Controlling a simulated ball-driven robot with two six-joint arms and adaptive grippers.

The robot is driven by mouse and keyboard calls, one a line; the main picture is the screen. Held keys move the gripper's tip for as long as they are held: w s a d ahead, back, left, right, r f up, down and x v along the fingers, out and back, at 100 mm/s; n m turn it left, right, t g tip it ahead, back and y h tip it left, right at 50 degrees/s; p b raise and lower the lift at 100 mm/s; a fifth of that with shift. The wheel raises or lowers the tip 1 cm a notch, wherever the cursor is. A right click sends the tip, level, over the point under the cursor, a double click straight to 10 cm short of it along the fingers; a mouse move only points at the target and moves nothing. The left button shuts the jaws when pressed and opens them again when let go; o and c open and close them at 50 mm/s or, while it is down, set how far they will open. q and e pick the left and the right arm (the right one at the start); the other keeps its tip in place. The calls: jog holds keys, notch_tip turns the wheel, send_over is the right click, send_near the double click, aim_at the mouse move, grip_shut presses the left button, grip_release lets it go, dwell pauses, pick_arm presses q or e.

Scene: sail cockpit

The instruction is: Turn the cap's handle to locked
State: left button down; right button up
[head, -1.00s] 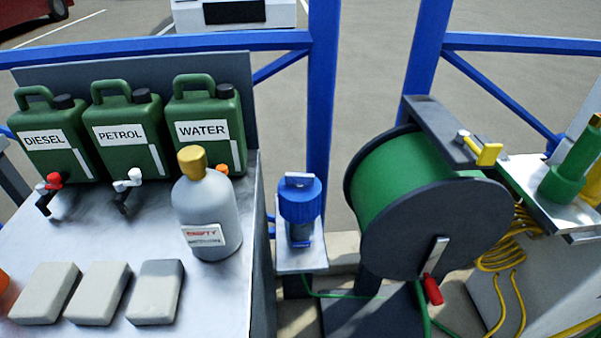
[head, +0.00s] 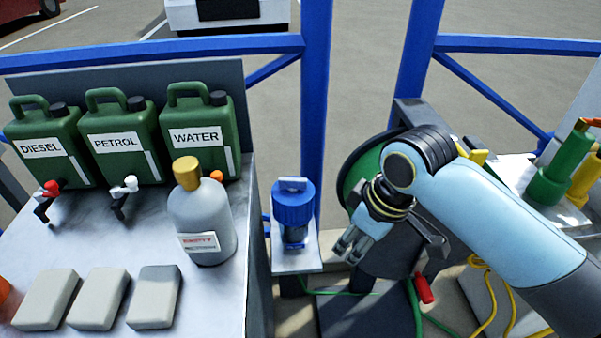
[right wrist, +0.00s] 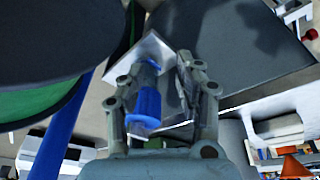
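The blue cap (head: 293,205) sits on a small pale bracket (head: 296,262) beside the blue post. Its flat grey handle (head: 293,184) lies across the top, running roughly left to right in the head view. My right gripper (head: 346,248) is to the right of the cap and apart from it, fingers pointing down and left. In the right wrist view, its fingers (right wrist: 160,68) are spread with nothing held. The blue cap (right wrist: 146,105) appears between them there, with the bracket (right wrist: 160,55) behind. My left gripper is not in view.
A dark-flanged hose reel (head: 362,170) stands behind my right arm, partly hidden. A bench with green cans (head: 125,145), a grey bottle (head: 203,225) and several pale blocks (head: 100,298) is left of the cap. A blue rail (head: 150,52) runs behind.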

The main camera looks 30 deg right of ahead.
jog(key=w+r+n+y, duration=0.1)
jog(key=w+r+n, duration=0.15)
jog(key=w, duration=0.45)
jog(key=n+y, duration=0.2)
jog(key=n, duration=0.2)
send_near(294, 179)
jog(key=b+x, duration=0.1)
jog(key=x, duration=0.8)
jog(key=shift+w+f, duration=0.15)
grip_shut()
